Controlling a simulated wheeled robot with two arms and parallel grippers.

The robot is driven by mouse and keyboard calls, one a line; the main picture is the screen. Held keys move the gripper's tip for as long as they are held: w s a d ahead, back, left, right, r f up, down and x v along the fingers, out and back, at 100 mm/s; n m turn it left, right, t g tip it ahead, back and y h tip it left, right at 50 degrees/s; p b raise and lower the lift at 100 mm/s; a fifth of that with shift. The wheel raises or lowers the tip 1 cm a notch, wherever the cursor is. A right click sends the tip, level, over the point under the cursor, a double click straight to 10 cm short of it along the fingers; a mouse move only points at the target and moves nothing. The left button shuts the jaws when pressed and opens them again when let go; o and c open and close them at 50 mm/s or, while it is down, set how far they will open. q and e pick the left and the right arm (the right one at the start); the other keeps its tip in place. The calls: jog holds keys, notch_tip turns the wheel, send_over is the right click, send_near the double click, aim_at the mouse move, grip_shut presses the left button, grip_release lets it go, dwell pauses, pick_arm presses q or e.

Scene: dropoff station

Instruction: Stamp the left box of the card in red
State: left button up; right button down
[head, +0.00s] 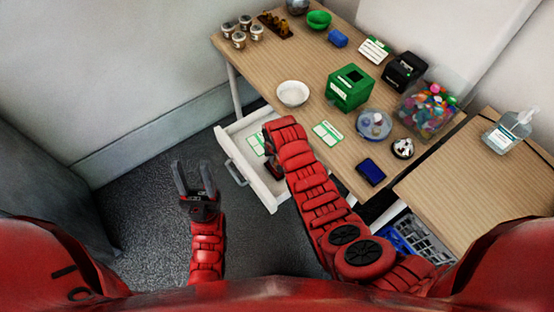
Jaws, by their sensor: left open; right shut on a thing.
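A white card with green print (328,133) lies on the wooden table, right of my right arm. Another green-and-white card (257,145) lies in the open white drawer (238,160), partly hidden by my arm. A dark pad with a blue face (371,171) lies near the table's front edge. My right gripper (272,168) points down over the drawer, mostly hidden behind its own wrist. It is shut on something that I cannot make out. My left gripper (194,178) is open and empty, left of the drawer above the floor. I cannot make out a stamp or a red pad.
On the table (300,60) stand a white bowl (292,93), a green box with a slot (350,88), a round clear container (374,124), a tub of colourful items (430,108) and a black device (405,72). The drawer juts out over the floor.

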jog(key=shift+s, duration=0.1)
jog(key=shift+r+p, duration=1.45)
jog(key=shift+r, duration=1)
jog(key=shift+r+p, duration=0.35)
jog(key=shift+r, duration=0.7)
